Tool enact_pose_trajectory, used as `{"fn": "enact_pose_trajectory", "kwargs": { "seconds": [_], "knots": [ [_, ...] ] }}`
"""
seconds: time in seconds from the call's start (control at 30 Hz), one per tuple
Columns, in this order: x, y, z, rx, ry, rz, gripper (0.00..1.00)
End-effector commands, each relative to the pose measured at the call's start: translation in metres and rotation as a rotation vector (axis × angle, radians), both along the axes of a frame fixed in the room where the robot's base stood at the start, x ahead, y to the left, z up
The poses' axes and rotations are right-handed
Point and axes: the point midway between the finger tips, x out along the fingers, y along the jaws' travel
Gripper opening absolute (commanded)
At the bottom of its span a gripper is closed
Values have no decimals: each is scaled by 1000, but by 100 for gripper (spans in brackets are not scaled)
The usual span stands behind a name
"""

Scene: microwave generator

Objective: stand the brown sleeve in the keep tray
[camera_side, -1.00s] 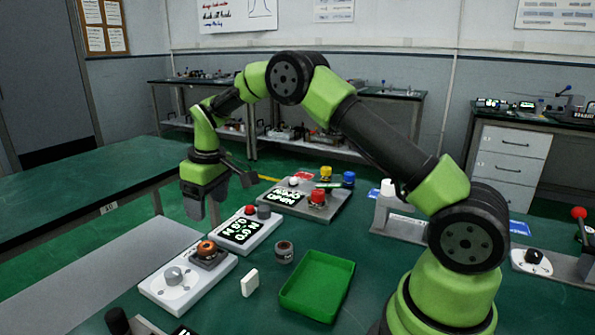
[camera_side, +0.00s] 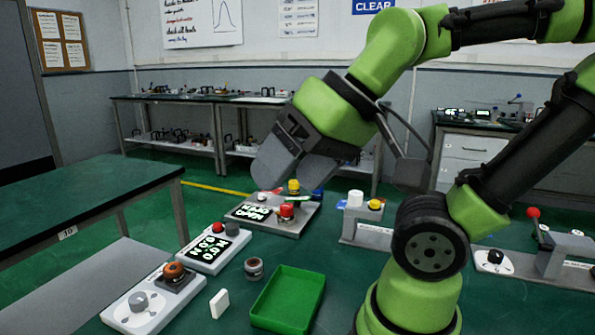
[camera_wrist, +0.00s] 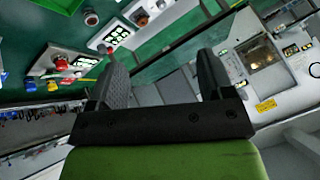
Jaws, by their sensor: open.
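A short grey-brown cylinder (camera_side: 253,267), seemingly the brown sleeve, stands on the green bench left of the tray; its shade is hard to judge. The keep tray appears to be the shallow green tray (camera_side: 288,301), which looks empty. My gripper (camera_side: 283,172) is raised high above the bench, tilted, its fingers pointing down and left. It is well apart from cylinder and tray. In the wrist view my gripper (camera_wrist: 162,68) is open with nothing between its fingers.
Left of the cylinder are a white unit with an orange-brown ring (camera_side: 173,270) and a white display unit (camera_side: 208,248). A white block (camera_side: 219,303) stands left of the tray. Behind is a grey panel with a red knob (camera_side: 287,210). A grey stand (camera_side: 368,232) is to the right.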

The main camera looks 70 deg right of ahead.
Motion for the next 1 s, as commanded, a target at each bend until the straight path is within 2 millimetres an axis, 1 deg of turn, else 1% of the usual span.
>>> {"fn": "enact_pose_trajectory", "kwargs": {
  "seconds": [0.03,0.13,0.47,0.57,0.67,0.77,0.8,0.87,0.9,0.97,1.0],
  "knots": [
    [-3,0,-1,5,-7,-4,76],
    [-6,1,-3,10,-7,-8,76],
    [-5,1,-3,9,-6,-7,76],
    [-1,0,-1,2,-4,3,76],
    [15,0,3,-23,9,38,76],
    [44,-3,6,-68,28,105,76],
    [58,-5,5,-90,36,137,76],
    [81,-8,3,-120,45,189,76],
    [96,-11,0,-141,51,223,76],
    [119,-15,-7,-170,58,276,76],
    [134,-19,-13,-189,66,309,76]
  ]
}}
